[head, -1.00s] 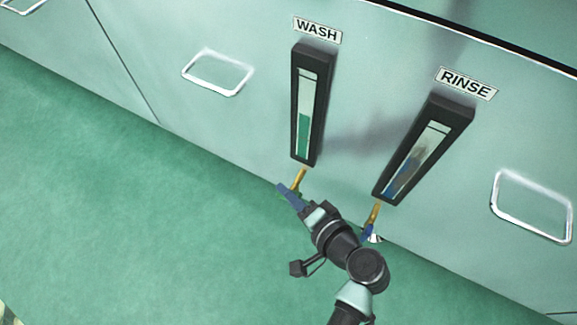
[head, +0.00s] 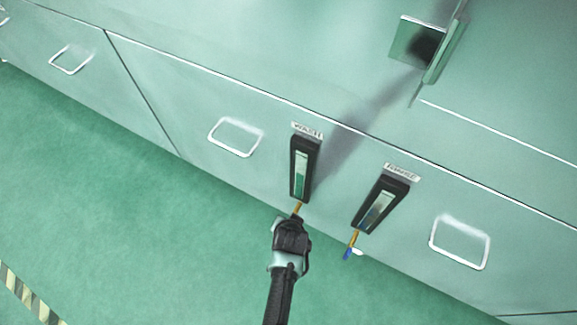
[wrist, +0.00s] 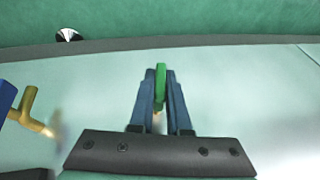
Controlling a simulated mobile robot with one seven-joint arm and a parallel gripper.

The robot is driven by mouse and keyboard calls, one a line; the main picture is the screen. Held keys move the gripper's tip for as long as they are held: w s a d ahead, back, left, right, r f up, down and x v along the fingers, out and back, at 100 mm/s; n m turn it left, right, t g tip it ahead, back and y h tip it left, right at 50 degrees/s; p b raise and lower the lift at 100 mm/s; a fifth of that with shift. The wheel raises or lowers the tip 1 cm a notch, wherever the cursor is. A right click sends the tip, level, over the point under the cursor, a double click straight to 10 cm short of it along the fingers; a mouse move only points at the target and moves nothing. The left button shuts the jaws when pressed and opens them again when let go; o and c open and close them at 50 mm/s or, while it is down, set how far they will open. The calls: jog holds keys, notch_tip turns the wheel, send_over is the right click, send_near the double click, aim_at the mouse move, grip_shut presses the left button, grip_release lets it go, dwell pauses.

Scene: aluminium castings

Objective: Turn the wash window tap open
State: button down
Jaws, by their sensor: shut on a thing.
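The wash window (head: 301,170) is a black-framed upright gauge with a green level inside, under a WASH label. Its brass pipe (head: 297,208) comes out below it, and the tap body there is mostly hidden behind my gripper. In the wrist view, the green tap handle (wrist: 160,84) stands between the two blue fingers of my gripper (wrist: 160,88), which is shut on it. In the head view my gripper (head: 295,217) is right at the foot of the wash window.
The rinse window (head: 380,204) stands to the right, with its brass pipe and blue-handled tap (head: 347,253) below; that tap also shows at the left of the wrist view (wrist: 24,108). White-outlined panels (head: 236,137) flank the windows. The green floor (head: 150,230) is clear.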

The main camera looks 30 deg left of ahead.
jog(key=shift+n+h+p, duration=0.3)
jog(key=shift+h+p, duration=0.4)
jog(key=shift+h, duration=0.6)
jog(key=c, duration=0.9)
grip_release()
jog(key=shift+f, duration=0.1)
jog(key=p+v, duration=0.7)
jog(key=v, duration=0.6)
